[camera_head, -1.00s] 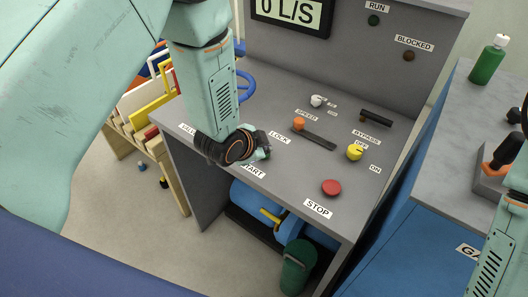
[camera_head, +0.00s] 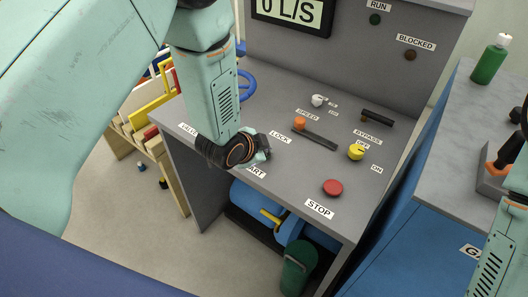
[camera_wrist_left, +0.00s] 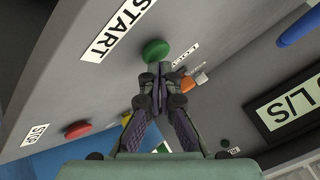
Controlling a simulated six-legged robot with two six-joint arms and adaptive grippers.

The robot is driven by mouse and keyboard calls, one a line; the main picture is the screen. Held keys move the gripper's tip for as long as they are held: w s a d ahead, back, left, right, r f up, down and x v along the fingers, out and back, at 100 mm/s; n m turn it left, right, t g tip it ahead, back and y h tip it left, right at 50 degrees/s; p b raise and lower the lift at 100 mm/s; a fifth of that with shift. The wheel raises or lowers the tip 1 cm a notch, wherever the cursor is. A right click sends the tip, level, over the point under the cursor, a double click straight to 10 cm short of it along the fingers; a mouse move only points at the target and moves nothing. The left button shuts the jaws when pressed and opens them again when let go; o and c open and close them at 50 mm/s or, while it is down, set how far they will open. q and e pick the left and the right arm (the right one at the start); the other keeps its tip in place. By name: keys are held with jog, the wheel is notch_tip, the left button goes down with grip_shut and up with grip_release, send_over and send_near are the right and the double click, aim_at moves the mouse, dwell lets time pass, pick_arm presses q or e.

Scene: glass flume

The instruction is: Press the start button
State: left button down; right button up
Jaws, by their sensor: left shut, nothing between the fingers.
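The green start button (camera_wrist_left: 155,50) shows in the wrist view beside the START label (camera_wrist_left: 118,28). My left gripper (camera_wrist_left: 158,70) is shut and empty, its fingertips right at the button's near edge. I cannot tell whether they touch it. In the head view my left gripper (camera_head: 264,155) is low over the grey console (camera_head: 285,100). It hides most of the button and part of the START label (camera_head: 256,171). The display (camera_head: 292,12) reads 0 L/S. The RUN lamp (camera_head: 375,19) looks dark.
The red STOP button (camera_head: 333,187) lies to the right near the console's front edge. The orange speed slider (camera_head: 300,123), yellow bypass knob (camera_head: 356,152) and white knob (camera_head: 318,100) stand farther back. A green bottle (camera_head: 490,60) is on the right bench.

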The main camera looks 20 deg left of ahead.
pick_arm(q)
jog(key=shift+f, duration=0.15)
jog(key=shift+a+r+p, duration=0.1)
jog(key=shift+r+p, duration=0.4)
jog(key=shift+r, duration=0.25)
jog(key=shift+r+p, duration=0.5)
jog(key=shift+r, duration=0.05)
notch_tip(320, 180, up, 3)
jog(key=shift+r+p, duration=0.1)
jog(key=shift+p, duration=1.15)
jog(key=shift+r+p, duration=0.75)
jog(key=shift+r, duration=0.1)
